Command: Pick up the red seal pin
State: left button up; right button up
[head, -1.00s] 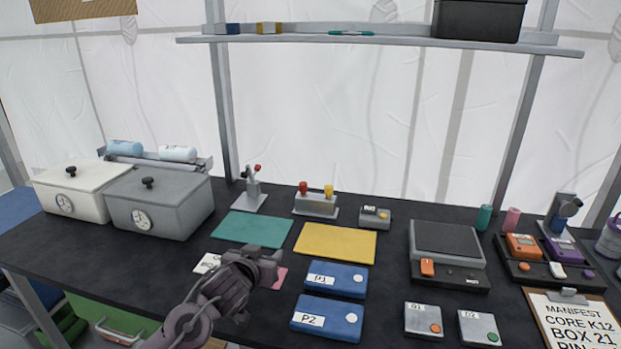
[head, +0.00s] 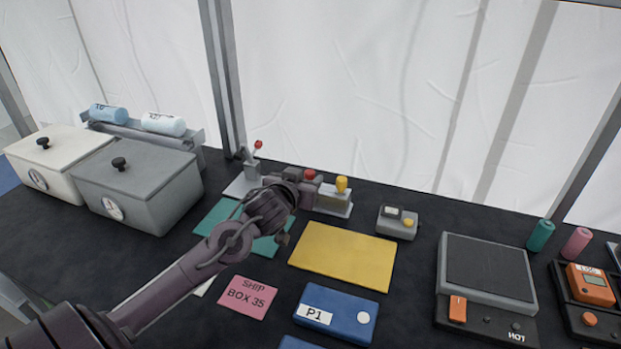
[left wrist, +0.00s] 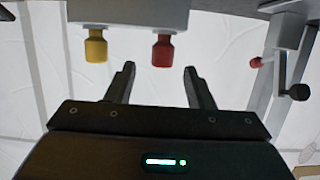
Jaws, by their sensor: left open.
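The red seal pin (head: 310,174) stands in a small grey holder (head: 334,209) beside a yellow pin (head: 341,184). My left gripper (head: 305,188) reaches in from the left and hides part of the holder and the red pin's lower part. In the left wrist view, the red pin (left wrist: 162,50) lies between and just beyond the open fingertips (left wrist: 160,72), with no grip on it. The yellow pin (left wrist: 96,46) is outside the fingers, on the left of that view. My right gripper is out of view.
A lever press with a red knob (head: 258,145) stands close to the gripper's left. A green mat (head: 215,217) and yellow mat (head: 343,258) lie in front. A grey box (head: 150,195) is at left, a small grey device (head: 397,222) at right.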

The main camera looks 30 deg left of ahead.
aim_at(309, 173)
pick_arm(q)
jog(key=x, duration=0.4)
jog(key=shift+w+a+p, duration=0.3)
jog(key=c, duration=1)
jog(key=shift+c, duration=0.2)
